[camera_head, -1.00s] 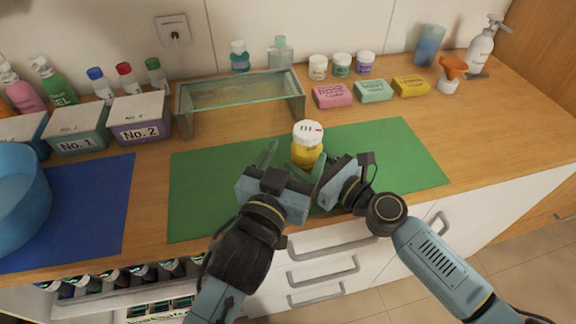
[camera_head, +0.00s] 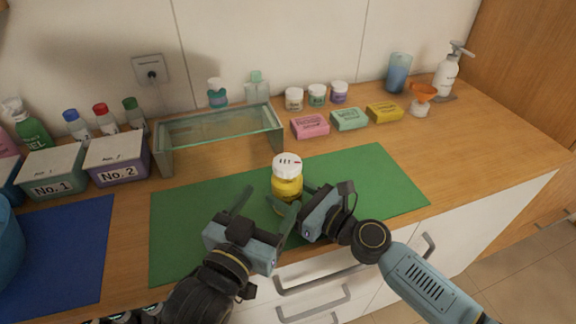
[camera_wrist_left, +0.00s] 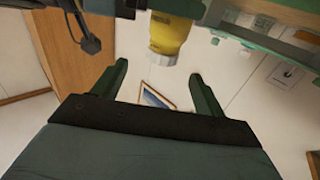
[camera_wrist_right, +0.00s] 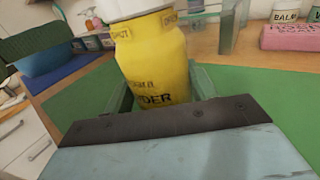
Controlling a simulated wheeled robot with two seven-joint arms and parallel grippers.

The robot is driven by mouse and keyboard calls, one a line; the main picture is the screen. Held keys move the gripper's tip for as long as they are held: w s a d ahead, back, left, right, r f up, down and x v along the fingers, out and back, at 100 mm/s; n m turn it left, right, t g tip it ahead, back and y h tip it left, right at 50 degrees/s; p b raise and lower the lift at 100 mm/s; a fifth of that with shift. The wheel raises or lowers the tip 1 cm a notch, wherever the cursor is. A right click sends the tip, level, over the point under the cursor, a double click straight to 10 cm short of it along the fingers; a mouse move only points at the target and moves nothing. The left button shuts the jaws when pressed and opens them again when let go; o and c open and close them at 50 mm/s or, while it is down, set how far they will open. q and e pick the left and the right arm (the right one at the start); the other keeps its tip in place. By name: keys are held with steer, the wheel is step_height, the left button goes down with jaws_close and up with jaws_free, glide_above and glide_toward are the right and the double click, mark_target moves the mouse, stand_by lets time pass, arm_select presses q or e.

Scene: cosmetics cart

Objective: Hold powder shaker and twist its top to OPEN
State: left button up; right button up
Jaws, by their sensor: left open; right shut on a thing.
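The powder shaker (camera_head: 288,187) is a yellow bottle with a white top (camera_head: 287,164), upright over the green mat (camera_head: 375,178). My right gripper (camera_head: 294,203) is shut on its yellow body from the front right. The right wrist view shows the body (camera_wrist_right: 155,65) between the fingers, with SHUT and OPEN printed near the shoulder below the white top. I cannot tell whether its base touches the mat. My left gripper (camera_head: 266,203) is open and empty, in front and to the left of the shaker. In the left wrist view the shaker (camera_wrist_left: 170,35) shows beyond the open fingers.
A glass-topped stand (camera_head: 220,127) is behind the shaker. Soaps (camera_head: 349,119) and small jars (camera_head: 317,95) stand at the back right. Boxes No. 1 (camera_head: 55,173) and No. 2 (camera_head: 117,160) are at left. The mat's right side is clear.

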mark_target(296, 157)
arm_select(q)
steer(key=w+d+m+h, duration=0.1)
steer(key=w, duration=0.2)
steer(key=w+d+m+g+h, duration=0.1)
steer(key=w+d+h, duration=0.1)
steer(key=w, duration=0.2)
steer(key=w+d+m+g+h, duration=0.1)
steer(key=w, duration=0.2)
steer(key=shift+w+d+r, duration=0.3)
steer(key=shift+r, duration=0.05)
stand_by(0.3)
steer(key=c, duration=1)
